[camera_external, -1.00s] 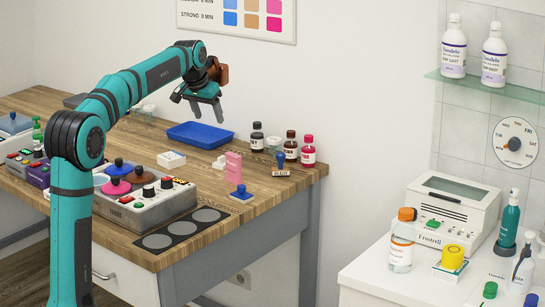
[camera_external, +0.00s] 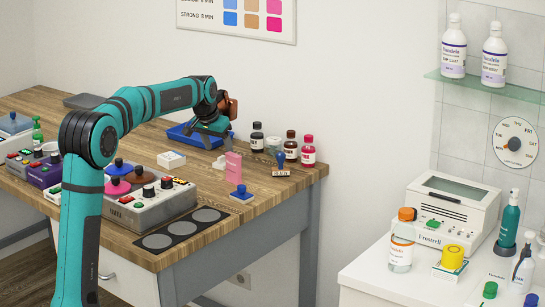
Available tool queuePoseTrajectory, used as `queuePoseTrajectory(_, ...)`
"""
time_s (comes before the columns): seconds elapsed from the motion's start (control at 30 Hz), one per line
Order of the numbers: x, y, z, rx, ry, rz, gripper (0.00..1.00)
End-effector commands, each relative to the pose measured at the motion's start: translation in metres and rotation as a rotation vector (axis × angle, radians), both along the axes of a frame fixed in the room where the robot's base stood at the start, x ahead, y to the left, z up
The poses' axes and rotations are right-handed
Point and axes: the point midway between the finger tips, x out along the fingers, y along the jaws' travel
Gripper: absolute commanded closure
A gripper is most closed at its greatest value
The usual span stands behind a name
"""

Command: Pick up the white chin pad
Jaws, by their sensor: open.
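My gripper (camera_external: 215,142) is open and points down over the right part of the blue tray, at the back of the wooden table. A small white piece (camera_external: 219,162) lies on the table just below my gripper, beside the pink upright block; it may be the white chin pad, but it is too small to be sure. My gripper is above it and apart from it. A white square box (camera_external: 171,160) with small details on top sits to its left. My gripper partly hides the blue tray (camera_external: 184,137).
The pink block (camera_external: 233,166) stands close to the right of the small white piece. Several bottles (camera_external: 291,146) and a stamp (camera_external: 281,165) stand farther right. A control unit (camera_external: 145,205) with coloured knobs is in front. The table's right edge (camera_external: 305,182) is near.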

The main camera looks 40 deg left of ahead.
Motion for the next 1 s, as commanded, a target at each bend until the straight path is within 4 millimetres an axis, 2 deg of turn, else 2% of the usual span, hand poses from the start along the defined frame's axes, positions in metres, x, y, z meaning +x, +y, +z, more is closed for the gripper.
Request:
queuePoseTrajectory(0.17, 0.003, 0.003, -0.013, 0.0, 0.001, 0.0, 0.36)
queuePoseTrajectory(0.43, 0.013, 0.007, -0.045, 0.0, 0.001, 0.0, 0.36)
queuePoseTrajectory(0.7, 0.015, 0.007, -0.049, 0.001, 0.0, 0.0, 0.36)
queuePoseTrajectory(0.77, 0.015, 0.007, -0.049, 0.001, 0.0, 0.0, 0.46)
queuePoseTrajectory(0.93, 0.015, 0.007, -0.049, 0.001, 0.0, 0.0, 0.8)
queuePoseTrajectory(0.97, 0.015, 0.007, -0.049, 0.001, 0.0, 0.0, 0.84)
queuePoseTrajectory(1.0, 0.015, 0.007, -0.049, 0.001, 0.0, 0.0, 0.84)
